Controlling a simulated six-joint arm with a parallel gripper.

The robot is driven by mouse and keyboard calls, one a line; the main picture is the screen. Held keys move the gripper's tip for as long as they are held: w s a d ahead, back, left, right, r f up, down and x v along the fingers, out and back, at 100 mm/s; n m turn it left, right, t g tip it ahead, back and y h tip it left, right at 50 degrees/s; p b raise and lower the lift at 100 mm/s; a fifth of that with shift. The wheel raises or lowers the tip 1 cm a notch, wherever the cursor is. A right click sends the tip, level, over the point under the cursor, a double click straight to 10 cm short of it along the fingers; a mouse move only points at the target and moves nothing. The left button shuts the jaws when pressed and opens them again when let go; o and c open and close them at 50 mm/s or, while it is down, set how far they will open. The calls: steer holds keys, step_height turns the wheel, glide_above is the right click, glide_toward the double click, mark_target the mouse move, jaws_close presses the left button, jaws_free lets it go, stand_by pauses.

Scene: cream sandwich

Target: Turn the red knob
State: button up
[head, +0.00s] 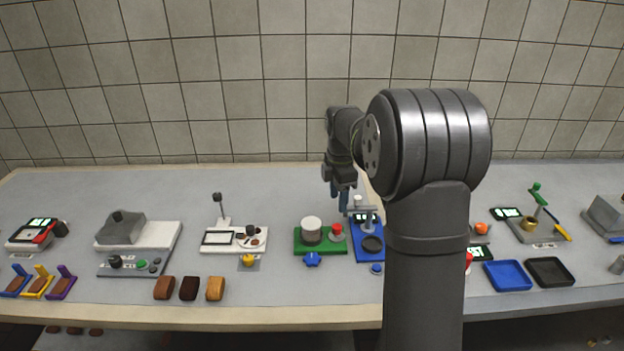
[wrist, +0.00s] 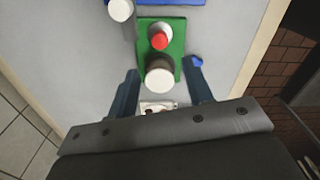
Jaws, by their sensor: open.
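The red knob (head: 337,228) stands at the right end of a green base (head: 318,249). In the wrist view the red knob (wrist: 159,40) shows on a pale round collar, beyond the fingertips. A dark cylinder with a white top (head: 312,226) stands beside it on the same base; it lies between the finger lines in the wrist view (wrist: 159,79). My gripper (head: 345,205) points down behind and above the right side of the green base. Its two blue fingers (wrist: 163,70) are apart with nothing held.
A blue base (head: 367,255) with a dark disc sits just right of the green one. A blue star-shaped knob (head: 312,259) is at the green base's front. A white device (head: 235,240) stands left. My arm hides part of the table's right side.

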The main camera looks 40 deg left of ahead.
step_height(320, 180, up, 7)
steer(key=s+a+m+t+h, duration=0.1)
steer(key=s+m+t, duration=0.1)
steer(key=m, duration=1.6)
steer(key=s+a+m+t+h, duration=0.1)
steer(key=s+m, duration=0.3)
steer(key=m, duration=1.4)
steer(key=shift+a+f+t, duration=0.25)
steer(key=shift+a+t, duration=0.15)
steer(key=shift+a, duration=0.4)
steer(key=shift+s, duration=0.1)
